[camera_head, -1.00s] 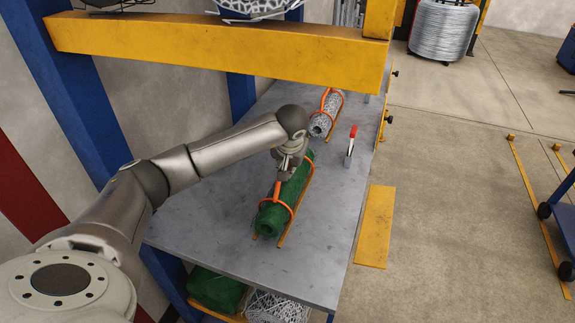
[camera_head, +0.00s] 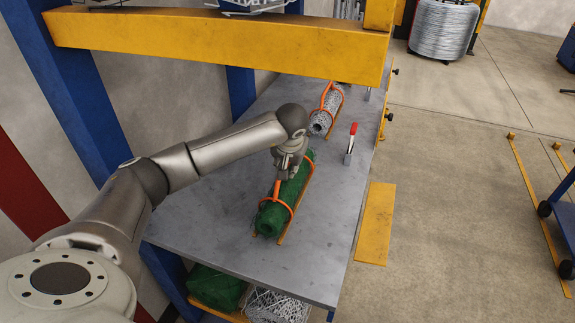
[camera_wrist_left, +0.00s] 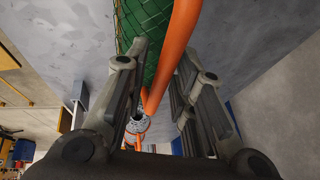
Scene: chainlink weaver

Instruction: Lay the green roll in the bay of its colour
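The green mesh roll (camera_head: 285,205) lies on the grey bench in a narrow rack with orange rails. An orange hoop (camera_head: 277,192) loops along and around it. My left gripper (camera_head: 290,172) is over the far part of the roll. In the left wrist view my left gripper (camera_wrist_left: 164,55) has its fingers apart, with the orange hoop (camera_wrist_left: 178,45) running between them and the green roll (camera_wrist_left: 148,30) just beyond. Contact with the hoop cannot be told. My right gripper is not in view.
A grey mesh roll (camera_head: 323,120) with its own orange hoop lies farther back on the bench (camera_head: 225,225). A red-handled clamp (camera_head: 350,145) stands at right. Below the bench are another green roll (camera_head: 215,288) and a pale mesh roll (camera_head: 278,305). A yellow beam (camera_head: 220,50) crosses above.

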